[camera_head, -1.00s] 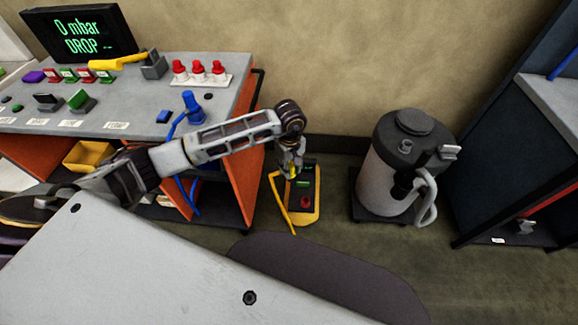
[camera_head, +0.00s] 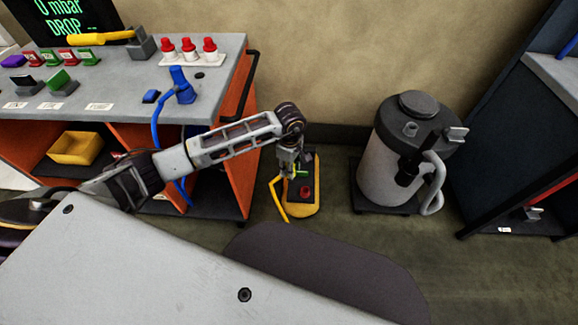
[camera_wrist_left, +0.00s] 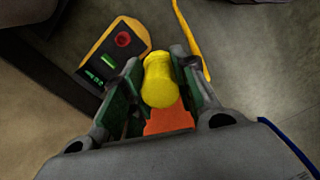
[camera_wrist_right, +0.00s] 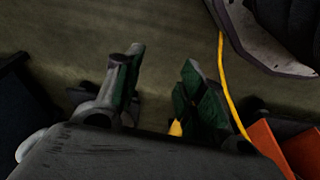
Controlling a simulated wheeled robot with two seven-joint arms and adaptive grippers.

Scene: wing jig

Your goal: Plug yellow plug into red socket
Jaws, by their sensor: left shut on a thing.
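The yellow plug (camera_wrist_left: 158,82) is between the fingers of my left gripper (camera_wrist_left: 157,62), which is shut on it. An orange piece (camera_wrist_left: 167,118) shows at the plug's near end. In the head view my left gripper (camera_head: 290,170) hangs over the left side of a yellow and black floor box. The round red socket (camera_head: 305,191) on the box's top is uncovered. In the left wrist view the red socket (camera_wrist_left: 123,39) lies up and left of the plug, apart from it. My right gripper (camera_wrist_right: 160,68) is open, with no object seen between its fingertips.
The floor box (camera_head: 301,210) also has green marks on top. A yellow cable (camera_head: 278,198) runs along its left side. A grey canister (camera_head: 386,165) stands to the right with floor between. The orange-sided cart (camera_head: 240,150) stands left. A grey surface (camera_head: 150,270) fills the front.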

